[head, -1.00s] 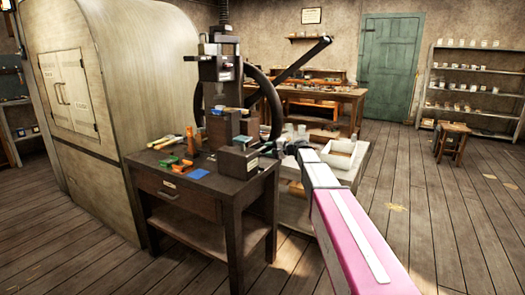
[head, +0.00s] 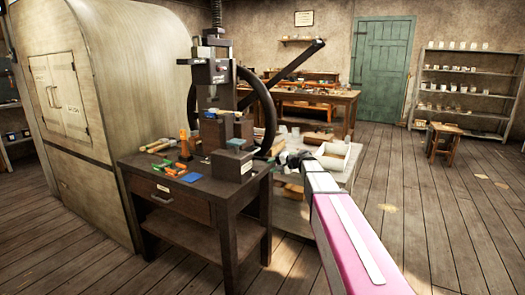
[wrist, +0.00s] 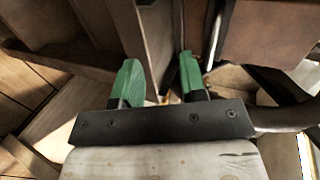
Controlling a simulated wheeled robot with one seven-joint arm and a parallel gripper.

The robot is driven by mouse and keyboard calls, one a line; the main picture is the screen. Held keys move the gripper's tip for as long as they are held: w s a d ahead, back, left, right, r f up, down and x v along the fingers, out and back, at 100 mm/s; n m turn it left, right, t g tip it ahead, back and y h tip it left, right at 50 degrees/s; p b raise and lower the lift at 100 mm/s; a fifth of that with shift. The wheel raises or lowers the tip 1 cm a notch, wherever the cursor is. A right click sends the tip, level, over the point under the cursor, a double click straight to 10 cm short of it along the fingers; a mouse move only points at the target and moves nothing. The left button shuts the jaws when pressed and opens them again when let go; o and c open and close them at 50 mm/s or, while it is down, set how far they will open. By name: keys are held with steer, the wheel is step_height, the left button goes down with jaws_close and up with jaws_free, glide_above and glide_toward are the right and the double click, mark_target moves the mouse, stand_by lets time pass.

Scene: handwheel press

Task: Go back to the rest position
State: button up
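My gripper shows in the wrist view as two green fingers (wrist: 161,82) standing apart on a dark bar, with nothing visibly held between them. In the head view my pink and white arm reaches from the lower right to beside the right edge of the dark press table (head: 179,208). My gripper (head: 284,159) is small and hard to make out there, right of a dark block (head: 232,166) on the table. The handwheel press (head: 213,80) stands on the table, with its large dark wheel (head: 272,115) and a long slanted bar behind it.
A low pale stand (head: 290,207) with a white box (head: 338,157) is beside my arm. A large rounded cabinet (head: 130,70) stands at left. Orange and green tools (head: 185,170) and a blue piece (head: 190,177) lie on the table. The floor (head: 440,220) at right is open.

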steer(key=s+d+f+n+g+h, duration=0.1)
steer(key=s+d+f+g+h, duration=0.15)
steer(key=s+f, duration=0.6)
steer(key=s+d+f+n+g+h, duration=0.1)
steer(key=s+f+n+h, duration=0.15)
steer(key=s+f, duration=0.55)
steer(key=s+d+f+n+g+h, duration=0.1)
steer(key=s+d+f+h, duration=0.2)
steer(key=s, duration=0.6)
steer(key=s+d+f+g+h, duration=0.2)
steer(key=s+d, duration=0.3)
steer(key=s, duration=0.4)
steer(key=shift+s+f+n+h, duration=0.35)
steer(key=shift+s+f+h, duration=0.05)
steer(key=shift+f+h, duration=0.5)
